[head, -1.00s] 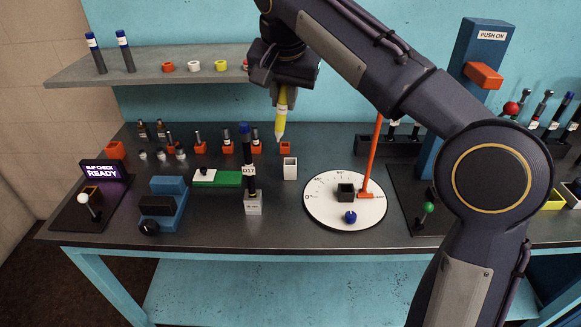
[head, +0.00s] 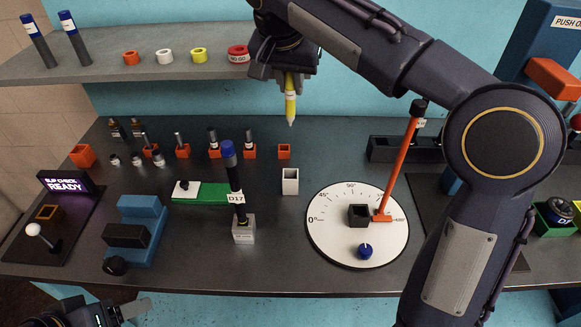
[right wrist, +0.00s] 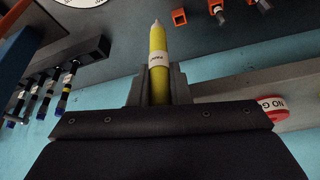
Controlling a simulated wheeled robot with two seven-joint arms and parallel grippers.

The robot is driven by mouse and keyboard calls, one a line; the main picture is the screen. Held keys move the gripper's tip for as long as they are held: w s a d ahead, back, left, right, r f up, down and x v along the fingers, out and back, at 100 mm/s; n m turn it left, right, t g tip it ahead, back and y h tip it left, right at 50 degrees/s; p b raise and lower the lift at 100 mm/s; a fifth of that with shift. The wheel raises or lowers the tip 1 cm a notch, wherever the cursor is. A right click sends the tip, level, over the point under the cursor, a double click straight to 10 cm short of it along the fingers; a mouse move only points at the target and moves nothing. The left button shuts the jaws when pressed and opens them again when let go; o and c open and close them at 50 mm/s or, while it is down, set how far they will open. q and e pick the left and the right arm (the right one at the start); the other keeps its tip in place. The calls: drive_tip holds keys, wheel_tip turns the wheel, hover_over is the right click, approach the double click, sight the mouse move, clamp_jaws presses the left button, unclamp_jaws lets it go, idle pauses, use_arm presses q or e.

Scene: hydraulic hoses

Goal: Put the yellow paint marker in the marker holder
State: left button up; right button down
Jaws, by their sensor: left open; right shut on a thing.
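The yellow paint marker (head: 290,104) hangs nearly upright, tip down, in my right gripper (head: 291,82), which is shut on its upper part. In the right wrist view the marker (right wrist: 159,55) stands out between the two fingers (right wrist: 160,88), with its pale tip free. A white, square, open-topped cup (head: 290,184), which looks like the marker holder, stands on the bench. In the head view it lies below the marker tip, with a clear gap between them. My left gripper (head: 128,311) is open and empty at the bottom left, by the bench's front edge.
A black rod with a blue cap (head: 235,175) stands in a grey block left of the cup. A round dial (head: 335,241) with an orange lever (head: 402,160) is to the right. A small orange socket (head: 284,151) sits behind the cup. A shelf (head: 100,67) runs along the back.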

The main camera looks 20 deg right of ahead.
drive_tip(key=shift+w+f+b, duration=0.1)
drive_tip(key=shift+f+b, duration=0.65)
drive_tip(key=shift+f, duration=9.75)
drive_tip(key=c, duration=1.3)
unclamp_jaws()
drive_tip(key=shift+c, duration=0.2)
